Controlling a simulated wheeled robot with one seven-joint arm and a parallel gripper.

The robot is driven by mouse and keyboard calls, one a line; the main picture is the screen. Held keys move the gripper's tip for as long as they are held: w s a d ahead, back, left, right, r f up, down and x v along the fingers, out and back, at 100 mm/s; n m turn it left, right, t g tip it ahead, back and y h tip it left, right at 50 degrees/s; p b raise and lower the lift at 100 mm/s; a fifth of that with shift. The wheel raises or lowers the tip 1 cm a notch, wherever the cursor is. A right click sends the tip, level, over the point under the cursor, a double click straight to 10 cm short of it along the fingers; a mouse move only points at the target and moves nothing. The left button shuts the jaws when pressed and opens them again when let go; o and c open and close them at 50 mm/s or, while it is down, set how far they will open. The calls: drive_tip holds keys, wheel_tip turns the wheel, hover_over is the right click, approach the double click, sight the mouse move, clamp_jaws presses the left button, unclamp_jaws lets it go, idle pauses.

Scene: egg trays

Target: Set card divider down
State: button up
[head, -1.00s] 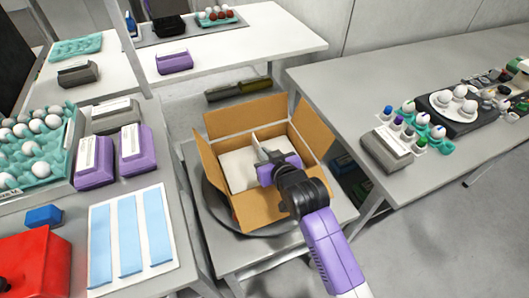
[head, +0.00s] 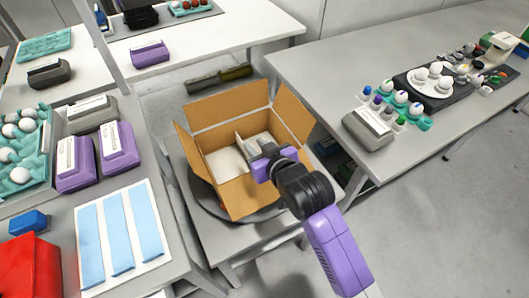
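An open cardboard box (head: 233,198) with raised flaps stands on a low stand in the middle of the head view. A thin white card divider (head: 242,148) stands upright inside it, between a white layer on the left and a smaller pale patch on the right. My gripper (head: 262,157) reaches into the box from the right, beside the divider. Its fingertips are mostly hidden, so whether they touch or clasp the divider is unclear. The lower edge of the divider is hidden too.
The box's flaps stand up around my gripper. At left, a table holds an egg tray (head: 46,165), purple scales, blue strips (head: 120,235) and a red container (head: 28,268). At right, a long table carries a grey scale (head: 368,130) and eggs. The right floor is clear.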

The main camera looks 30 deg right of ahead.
drive_tip(key=v, duration=0.6)
drive_tip(key=s+f, duration=0.1)
drive_tip(key=s, duration=0.1)
drive_tip(key=s+f, duration=0.1)
drive_tip(key=s, duration=0.1)
drive_tip(key=s+f, duration=0.1)
drive_tip(key=s, duration=0.2)
drive_tip(key=shift+f, duration=0.15)
drive_tip(key=s+r+t, duration=0.1)
drive_tip(key=s+r, duration=0.2)
drive_tip(key=s, duration=1)
drive_tip(key=s+r+t, duration=0.1)
drive_tip(key=s+r, duration=0.2)
drive_tip(key=s, duration=0.9)
drive_tip(key=shift+s, duration=0.4)
